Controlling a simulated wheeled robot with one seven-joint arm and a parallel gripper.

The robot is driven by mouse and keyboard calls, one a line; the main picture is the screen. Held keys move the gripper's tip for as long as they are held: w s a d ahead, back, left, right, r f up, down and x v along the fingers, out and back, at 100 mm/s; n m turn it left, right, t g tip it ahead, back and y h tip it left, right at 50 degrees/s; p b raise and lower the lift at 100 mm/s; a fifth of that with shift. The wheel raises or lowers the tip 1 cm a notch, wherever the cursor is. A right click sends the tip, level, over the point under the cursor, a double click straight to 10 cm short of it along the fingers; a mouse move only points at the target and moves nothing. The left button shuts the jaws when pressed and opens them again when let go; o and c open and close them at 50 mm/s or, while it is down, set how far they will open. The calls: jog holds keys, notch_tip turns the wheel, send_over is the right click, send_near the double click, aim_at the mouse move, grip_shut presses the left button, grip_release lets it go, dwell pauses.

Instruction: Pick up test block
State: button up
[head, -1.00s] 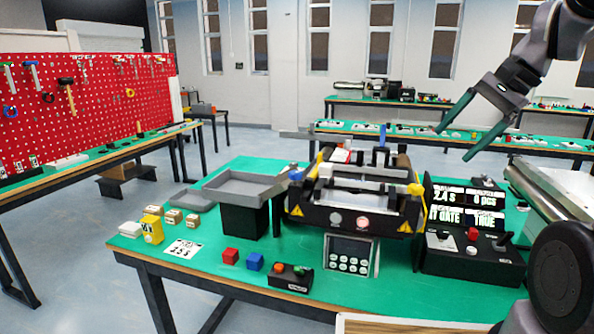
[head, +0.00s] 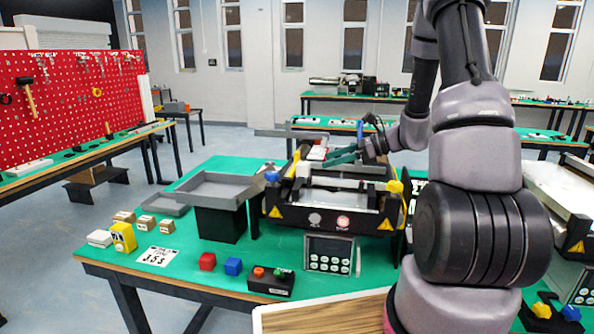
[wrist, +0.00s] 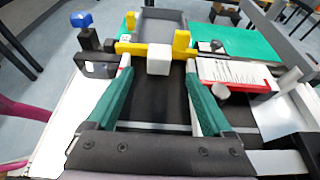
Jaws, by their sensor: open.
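A small white block (wrist: 158,60), which may be the test block, is on the dark conveyor belt (wrist: 150,98) in the wrist view, against a yellow bar (wrist: 133,48). My gripper (wrist: 158,66) is open, its two green fingers reaching along the belt with the block between or just beyond their tips. The fingers do not appear to touch it.
A red-edged white device (wrist: 235,73) stands close to the right finger. A blue-topped post (wrist: 82,20) is at the left. A grey tray (head: 215,188) is beside the conveyor.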

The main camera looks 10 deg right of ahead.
aim_at(308, 164)
jog(key=x, duration=0.8)
jog(key=shift+a+f, duration=0.1)
jog(key=shift+f, duration=0.1)
jog(key=shift+s, duration=0.1)
grip_shut()
